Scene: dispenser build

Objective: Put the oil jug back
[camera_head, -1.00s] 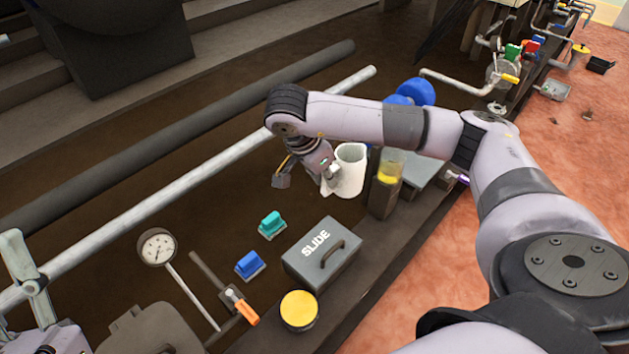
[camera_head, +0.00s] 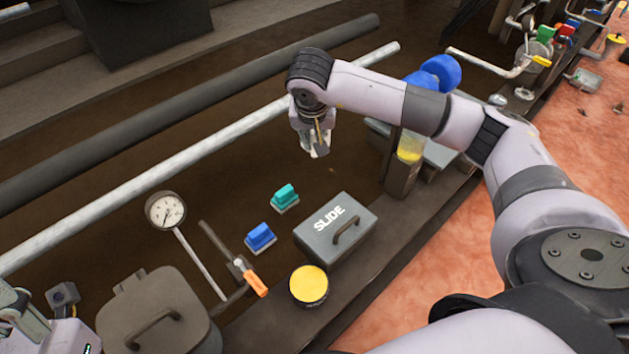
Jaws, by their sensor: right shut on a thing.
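My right gripper (camera_head: 318,148) hangs over the dark bench below the bent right arm, its fingers pointing down. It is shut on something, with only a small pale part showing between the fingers. The white oil jug, seen at this gripper a second ago, is not clearly visible now; the gripper and wrist seem to hide it. My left gripper (camera_head: 20,312) shows only in part at the lower left edge, and its jaws are unclear.
A long pale pipe (camera_head: 180,139) runs behind.

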